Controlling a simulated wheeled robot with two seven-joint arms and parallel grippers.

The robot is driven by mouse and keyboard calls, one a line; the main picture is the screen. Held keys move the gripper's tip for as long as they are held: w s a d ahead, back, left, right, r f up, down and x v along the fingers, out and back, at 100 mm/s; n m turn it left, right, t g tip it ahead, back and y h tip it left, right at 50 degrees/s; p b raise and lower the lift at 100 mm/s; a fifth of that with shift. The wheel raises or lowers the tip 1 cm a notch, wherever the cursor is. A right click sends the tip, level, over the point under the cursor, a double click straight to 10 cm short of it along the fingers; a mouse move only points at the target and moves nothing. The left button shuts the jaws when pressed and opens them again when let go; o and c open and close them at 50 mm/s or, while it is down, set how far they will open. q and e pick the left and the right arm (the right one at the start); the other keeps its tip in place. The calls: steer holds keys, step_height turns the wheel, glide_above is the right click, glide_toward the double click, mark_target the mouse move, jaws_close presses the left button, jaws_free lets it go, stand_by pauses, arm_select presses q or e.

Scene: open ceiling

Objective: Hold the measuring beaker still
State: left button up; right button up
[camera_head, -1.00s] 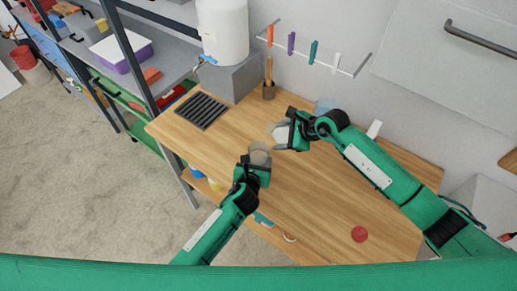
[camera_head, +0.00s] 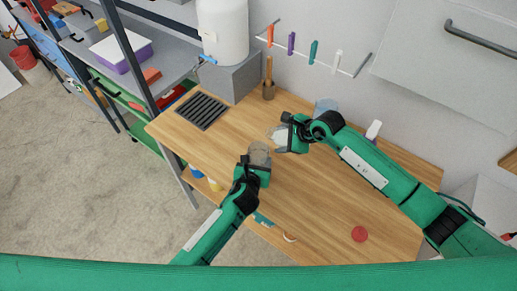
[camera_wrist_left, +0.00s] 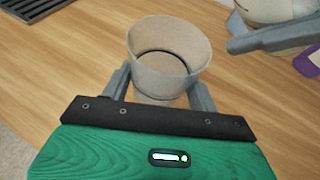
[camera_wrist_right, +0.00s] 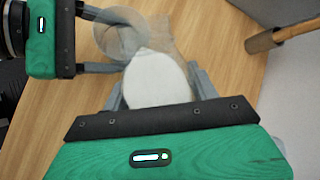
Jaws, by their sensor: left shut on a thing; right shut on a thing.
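The measuring beaker (camera_wrist_left: 168,60) is a clear, round, open cup, upright above the wooden table. My left gripper (camera_head: 258,164) is shut on it, with one finger on each side. The beaker also shows in the head view (camera_head: 260,153); its inside looks empty in the left wrist view. My right gripper (camera_head: 285,142) is shut on a see-through vessel with white contents (camera_wrist_right: 157,80), apart from the beaker and close to it. This vessel looks tilted. It also shows at the upper right of the left wrist view (camera_wrist_left: 275,10).
A dark grate (camera_head: 202,110) is set in the table's far left. A brown pot with a wooden handle (camera_head: 268,88) and a blue clear container (camera_head: 325,106) stand along the back. A red round thing (camera_head: 359,234) lies at front right. The table's middle right is clear.

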steer(key=shift+d+f+h, duration=0.15)
steer(key=shift+f+h, duration=0.45)
steer(key=shift+f, duration=0.95)
steer(key=shift+r, duration=0.1)
steer(key=shift+w+d+r+n+h, duration=0.15)
steer(key=shift+r+n+h, duration=0.15)
steer(key=shift+r+h, duration=0.25)
steer(key=shift+a+r+h, duration=0.35)
steer(key=shift+h, duration=0.5)
stand_by(0.7)
steer(key=shift+r+n+t+h, duration=0.3)
steer(key=shift+r+n+h, duration=0.15)
steer(key=shift+h, duration=0.45)
stand_by(1.8)
steer(key=f+y, duration=0.1)
steer(key=f+m+y, duration=0.1)
steer(key=shift+d+y, duration=0.3)
steer(key=shift+d, duration=0.1)
steer(key=shift+f+y, duration=0.15)
steer(key=shift+y, duration=0.45)
